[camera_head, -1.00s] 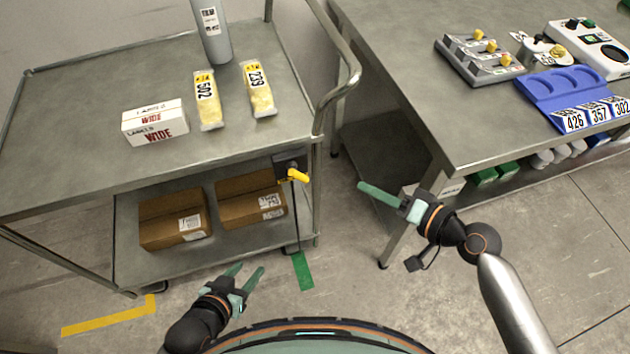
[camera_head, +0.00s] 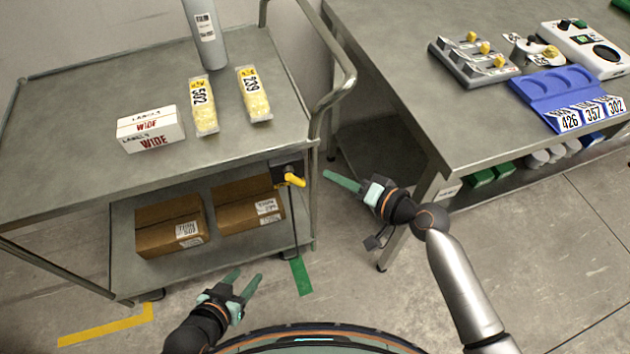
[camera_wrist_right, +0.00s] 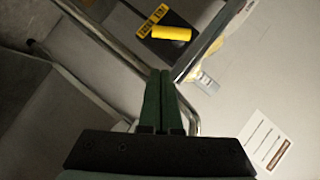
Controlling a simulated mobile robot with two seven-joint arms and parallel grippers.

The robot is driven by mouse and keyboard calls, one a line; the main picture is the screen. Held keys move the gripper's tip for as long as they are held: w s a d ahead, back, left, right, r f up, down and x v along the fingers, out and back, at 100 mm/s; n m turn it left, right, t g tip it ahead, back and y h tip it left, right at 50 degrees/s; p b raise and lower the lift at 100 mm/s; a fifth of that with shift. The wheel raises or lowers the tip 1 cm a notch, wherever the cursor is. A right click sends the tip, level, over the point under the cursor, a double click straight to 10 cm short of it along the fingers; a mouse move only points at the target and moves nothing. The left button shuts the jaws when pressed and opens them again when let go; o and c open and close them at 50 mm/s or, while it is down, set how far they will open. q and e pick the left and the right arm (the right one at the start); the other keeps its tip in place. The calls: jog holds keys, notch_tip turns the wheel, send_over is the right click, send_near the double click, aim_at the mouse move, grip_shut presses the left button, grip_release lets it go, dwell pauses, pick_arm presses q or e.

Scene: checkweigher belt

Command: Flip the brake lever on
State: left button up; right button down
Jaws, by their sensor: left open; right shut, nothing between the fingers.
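The yellow brake lever (camera_head: 294,181) sits on a dark bracket on the cart's right front corner post. It points right and slightly down, toward the front. In the right wrist view the lever (camera_wrist_right: 170,34) shows ahead of the fingertips beside a black and yellow label. My right gripper (camera_head: 327,173) is shut and empty, to the right of the lever and apart from it. Its closed green fingers also show in the right wrist view (camera_wrist_right: 160,73). My left gripper (camera_head: 247,279) is open and empty, low in front of the cart's lower shelf.
The cart (camera_head: 60,120) carries a white box (camera_head: 150,128), two yellow packs and a grey cylinder. Cardboard boxes (camera_head: 170,228) lie on its lower shelf. A steel table (camera_head: 385,50) stands right, with a floor gap between. The cart's curved handle (camera_head: 345,90) rises above the lever.

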aim_at(295, 178)
pick_arm(q)
jog(key=shift+w+d, duration=0.1)
jog(key=shift+d, duration=0.15)
pick_arm(e)
jog(key=shift+w+a+f, duration=0.15)
jog(key=shift+a+f, duration=0.3)
jog(key=shift+a, duration=0.3)
jog(key=shift+w+a+f, duration=0.1)
jog(key=shift+a+f, duration=0.4)
jog(key=shift+a, duration=0.25)
jog(key=shift+w+a+f, duration=0.15)
jog(key=shift+a+f, duration=0.3)
jog(key=shift+a, duration=0.3)
pick_arm(q)
jog(key=shift+w+d+f+b, duration=0.35)
jog(key=shift+f+b, duration=0.25)
jog(key=shift+b, duration=0.7)
pick_arm(e)
jog(key=shift+f+m, duration=0.3)
jog(key=shift+m, duration=0.1)
